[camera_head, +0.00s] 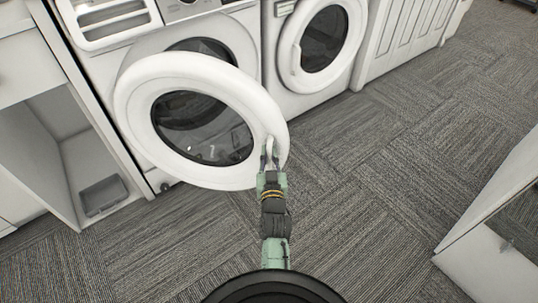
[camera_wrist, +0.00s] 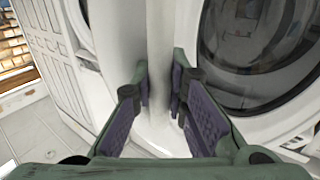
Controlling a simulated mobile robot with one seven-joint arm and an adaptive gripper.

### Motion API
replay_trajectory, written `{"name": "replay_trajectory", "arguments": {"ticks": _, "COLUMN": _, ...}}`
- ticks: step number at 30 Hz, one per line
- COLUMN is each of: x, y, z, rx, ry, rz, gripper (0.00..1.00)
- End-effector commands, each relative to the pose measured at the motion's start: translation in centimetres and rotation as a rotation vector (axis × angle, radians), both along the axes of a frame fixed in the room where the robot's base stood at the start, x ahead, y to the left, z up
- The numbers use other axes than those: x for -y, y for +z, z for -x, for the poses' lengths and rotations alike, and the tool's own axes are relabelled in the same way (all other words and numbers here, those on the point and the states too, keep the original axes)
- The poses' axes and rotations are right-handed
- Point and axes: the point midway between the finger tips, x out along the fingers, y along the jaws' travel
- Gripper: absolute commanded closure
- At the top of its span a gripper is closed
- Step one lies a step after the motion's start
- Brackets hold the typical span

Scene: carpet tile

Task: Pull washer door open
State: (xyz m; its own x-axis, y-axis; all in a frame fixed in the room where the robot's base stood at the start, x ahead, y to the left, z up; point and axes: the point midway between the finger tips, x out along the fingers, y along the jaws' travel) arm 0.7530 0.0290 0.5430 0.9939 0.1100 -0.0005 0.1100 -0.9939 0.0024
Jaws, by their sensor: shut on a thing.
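The washer door (camera_head: 140,112) is a thick white ring around dark round glass, in the head view. It stands partly open, swung out from the front of the white washer (camera_head: 238,40). My gripper (camera_head: 269,158) is at the right edge of the door, shut on its handle (camera_head: 271,150). In the wrist view, the two purple-padded fingers of my gripper (camera_wrist: 162,88) stand on either side of a white upright part of the door. The exact contact between the pads and the handle is hard to make out there.
A second front-loading machine (camera_head: 297,64) with a shut round door stands to the right. An open white cabinet (camera_head: 52,150) with a grey bin (camera_head: 103,195) is at the left. A white furniture corner (camera_head: 490,245) is at the lower right. The carpet (camera_head: 370,180) between is clear.

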Motion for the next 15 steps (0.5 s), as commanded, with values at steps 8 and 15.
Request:
{"name": "replay_trajectory", "arguments": {"ticks": 8, "x": 0.55, "y": 0.06, "z": -0.02, "rx": 0.002, "ry": -0.01, "rz": 0.004, "gripper": 0.77}}
{"name": "replay_trajectory", "arguments": {"ticks": 15, "x": 0.33, "y": 0.03, "z": -0.02, "rx": 0.001, "ry": -0.006, "rz": 0.002, "gripper": 0.77}}
